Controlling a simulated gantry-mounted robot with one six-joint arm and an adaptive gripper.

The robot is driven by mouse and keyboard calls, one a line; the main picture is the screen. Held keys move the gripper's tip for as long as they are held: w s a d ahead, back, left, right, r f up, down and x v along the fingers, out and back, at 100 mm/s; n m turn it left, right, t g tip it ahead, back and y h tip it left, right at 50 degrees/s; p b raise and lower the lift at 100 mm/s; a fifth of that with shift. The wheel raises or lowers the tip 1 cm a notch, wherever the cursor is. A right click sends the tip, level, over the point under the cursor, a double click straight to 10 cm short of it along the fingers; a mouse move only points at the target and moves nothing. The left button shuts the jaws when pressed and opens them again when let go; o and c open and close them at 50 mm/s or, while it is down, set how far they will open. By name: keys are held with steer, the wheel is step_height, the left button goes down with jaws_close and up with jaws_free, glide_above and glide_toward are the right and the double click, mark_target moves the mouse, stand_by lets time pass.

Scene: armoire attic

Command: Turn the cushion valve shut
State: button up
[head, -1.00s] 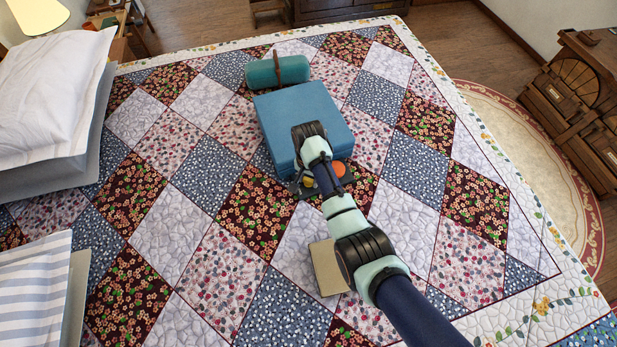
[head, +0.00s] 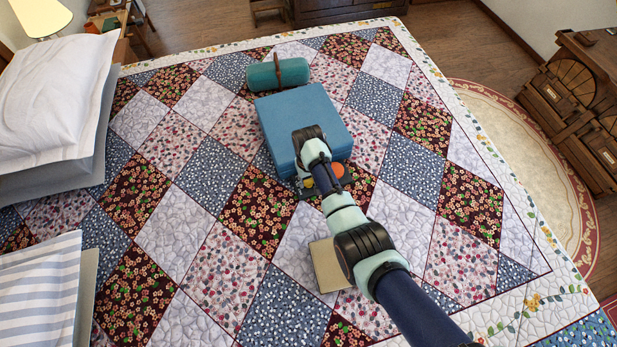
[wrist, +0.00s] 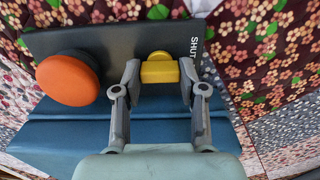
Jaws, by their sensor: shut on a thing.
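The blue cushion (head: 290,116) lies on the patchwork bed; its edge also shows in the wrist view (wrist: 60,135). A dark plate (wrist: 110,40) on its near side carries a round orange knob (wrist: 67,78), a yellow valve handle (wrist: 160,69) and the word SHUT at the right end. My gripper (wrist: 160,78) is shut on the yellow handle, one finger at each side. The orange knob is left of my fingers, apart from them. In the head view my gripper (head: 307,182) is partly hidden by my arm at the cushion's near edge.
A teal roll (head: 277,73) with a brown band lies behind the cushion. A small beige block (head: 325,266) lies left of my arm. Pillows (head: 50,105) fill the left side. The quilt around the cushion is mostly clear.

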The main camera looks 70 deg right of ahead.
mark_target(308, 180)
steer(key=n, duration=0.4)
steer(key=shift+n+p, duration=0.3)
steer(key=shift+p, duration=0.05)
steer(key=n, duration=0.4)
steer(key=shift+n, duration=0.3)
steer(key=o, duration=1.2)
steer(key=shift+c, duration=0.2)
step_height(308, 180, up, 12)
